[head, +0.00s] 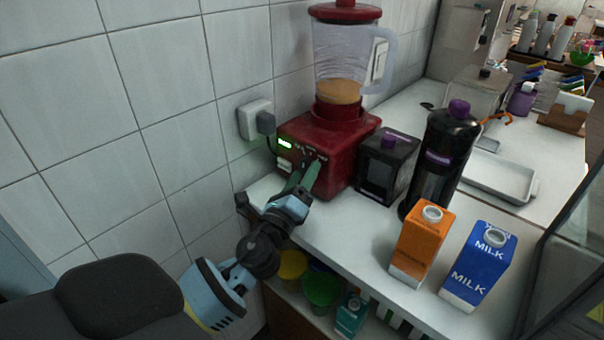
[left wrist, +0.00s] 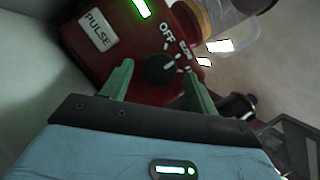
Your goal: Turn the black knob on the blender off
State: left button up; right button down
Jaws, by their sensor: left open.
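The red blender (head: 335,150) stands on the white counter against the tiled wall, with a clear jug holding some tan liquid and a red lid. Its front panel also shows in the left wrist view (left wrist: 110,60), with a PULSE button, a green display and OFF lettering. The black knob (left wrist: 160,70) sits below the OFF lettering; its exact pointing is hard to read. My left gripper (head: 308,172) is open in front of the panel. In the left wrist view its green fingers (left wrist: 158,84) stand on either side of the knob, with visible gaps. My right gripper is not in view.
A black box with a purple knob (head: 388,165) and a black bottle (head: 440,155) stand right of the blender. An orange carton (head: 421,250) and a blue milk carton (head: 476,270) stand near the counter's front. A plugged outlet (head: 255,119) is on the wall at left.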

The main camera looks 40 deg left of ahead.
pick_arm(q)
jog(key=shift+w, duration=0.2)
jog(key=c, duration=1)
jog(key=shift+r+n+g+y+p, duration=0.2)
jog(key=shift+n+p, duration=0.2)
jog(key=shift+n, duration=0.15)
jog(key=shift+r+n+g+y+p, duration=0.1)
jog(key=shift+n+g+p, duration=0.1)
jog(key=shift+n+p, duration=0.25)
jog(key=n+p, duration=0.1)
jog(key=n+g+p, duration=0.1)
jog(key=n, duration=0.1)
jog(key=n+p, duration=0.1)
jog(key=shift+d+r+y, duration=0.1)
jog(key=shift+r+y, duration=0.2)
jog(key=shift+n+g+p, duration=0.5)
jog(key=shift+n, duration=0.3)
jog(key=shift+n+g+p, duration=0.3)
jog(key=shift+n+p, duration=0.15)
jog(key=shift+n, duration=0.15)
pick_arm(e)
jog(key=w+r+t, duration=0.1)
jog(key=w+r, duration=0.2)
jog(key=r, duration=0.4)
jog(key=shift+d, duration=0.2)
pick_arm(q)
jog(key=shift+f, duration=0.2)
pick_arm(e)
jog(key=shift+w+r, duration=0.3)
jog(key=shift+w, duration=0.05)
